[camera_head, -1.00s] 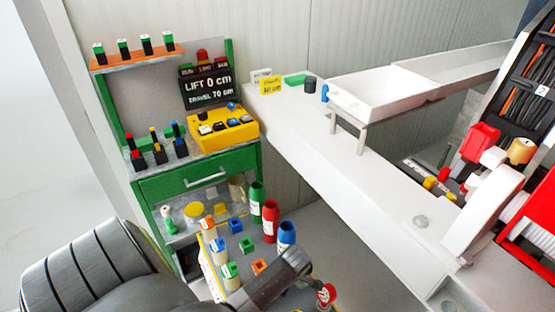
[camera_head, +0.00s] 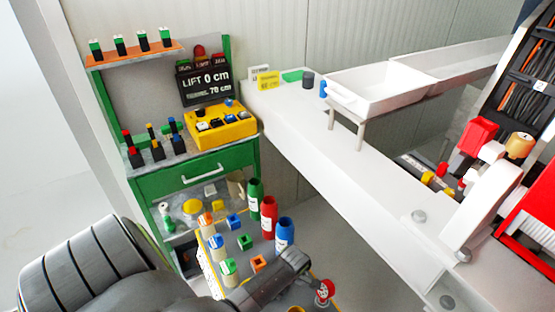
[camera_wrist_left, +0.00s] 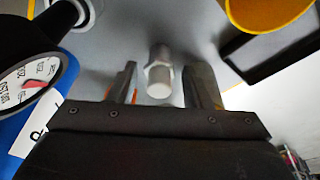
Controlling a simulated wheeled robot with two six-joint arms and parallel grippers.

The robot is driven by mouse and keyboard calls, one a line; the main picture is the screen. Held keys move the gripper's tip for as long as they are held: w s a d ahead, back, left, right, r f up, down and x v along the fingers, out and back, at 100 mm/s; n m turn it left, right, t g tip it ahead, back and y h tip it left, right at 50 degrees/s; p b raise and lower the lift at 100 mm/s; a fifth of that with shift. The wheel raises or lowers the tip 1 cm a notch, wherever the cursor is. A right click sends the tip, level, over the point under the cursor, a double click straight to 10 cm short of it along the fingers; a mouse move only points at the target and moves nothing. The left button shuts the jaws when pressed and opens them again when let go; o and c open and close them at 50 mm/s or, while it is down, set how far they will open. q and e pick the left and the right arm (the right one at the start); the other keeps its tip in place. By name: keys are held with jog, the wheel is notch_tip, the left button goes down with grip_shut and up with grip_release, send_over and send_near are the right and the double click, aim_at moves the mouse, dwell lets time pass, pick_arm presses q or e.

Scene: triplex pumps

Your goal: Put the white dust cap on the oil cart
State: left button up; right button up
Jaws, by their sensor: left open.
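In the left wrist view a pale metal fitting with a hex collar and a white cylindrical end (camera_wrist_left: 158,80) stands between the two fingers of my left gripper (camera_wrist_left: 160,88). The white end looks like the white dust cap. The fingers are open, one on each side, with a visible gap to it. In the head view the cart (camera_head: 212,268), which I take for the oil cart, stands low at the centre with coloured square caps on top. My right gripper is not in view.
A dial gauge (camera_wrist_left: 28,80) and a blue body (camera_wrist_left: 45,115) lie close left of my left gripper; a yellow round rim (camera_wrist_left: 265,12) is at upper right. A green cabinet (camera_head: 195,175) and white bench (camera_head: 340,160) stand behind.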

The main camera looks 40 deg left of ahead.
pick_arm(q)
jog(key=p+v, duration=0.1)
jog(key=v, duration=1.1)
